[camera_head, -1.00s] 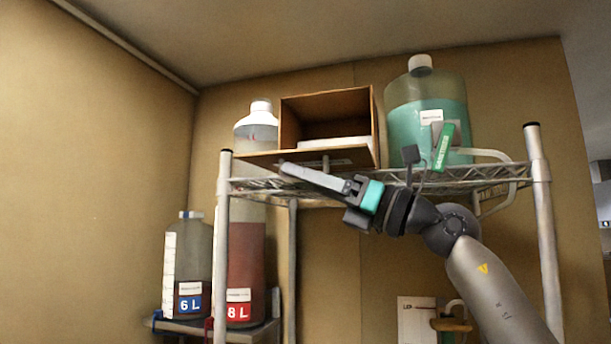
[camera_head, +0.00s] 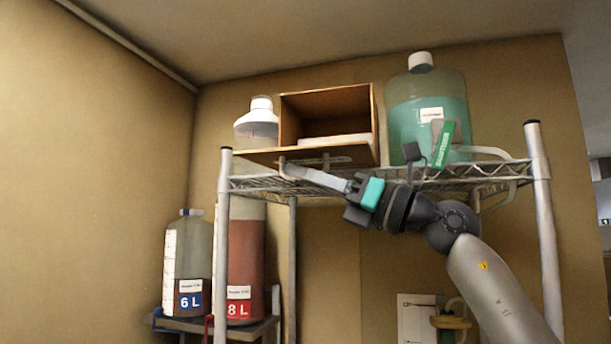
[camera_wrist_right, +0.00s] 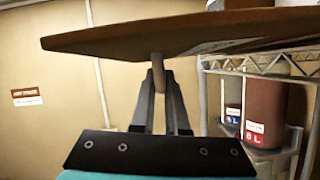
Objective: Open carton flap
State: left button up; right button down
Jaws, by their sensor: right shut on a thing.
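The carton (camera_head: 326,98) is a brown box on the top of the wire shelf, its front open towards me. Its flap (camera_head: 262,156) is folded down and lies about level, sticking out in front of the opening. In the right wrist view the flap (camera_wrist_right: 110,41) spans the top, seen from below. My right gripper (camera_head: 288,168) is under the flap's front left part. In the wrist view its fingers (camera_wrist_right: 158,80) are closed on a short, pale handle (camera_wrist_right: 158,64) that hangs from the flap's underside. A white item (camera_head: 336,140) lies inside the carton. My left gripper is not in view.
A large jug of teal liquid (camera_head: 430,108) stands on the shelf (camera_head: 485,170) right of the carton. A white-capped bottle (camera_head: 257,128) stands behind its left side. Below left are the 6 L (camera_head: 190,262) and 8 L (camera_head: 245,262) containers. Shelf posts (camera_head: 543,220) flank my arm.

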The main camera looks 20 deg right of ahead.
aim_at(323, 153)
dwell(0.8)
jog(key=r+p, duration=0.2)
jog(key=r, duration=0.1)
jog(key=r+p, duration=0.1)
jog(key=p, duration=0.1)
jog(key=shift+s+a+r, duration=0.15)
jog(key=shift+s+r, duration=0.1)
jog(key=shift+r, duration=0.05)
jog(key=shift+f, duration=0.1)
jog(key=c, duration=0.9)
grip_release()
jog(key=shift+f, duration=0.1)
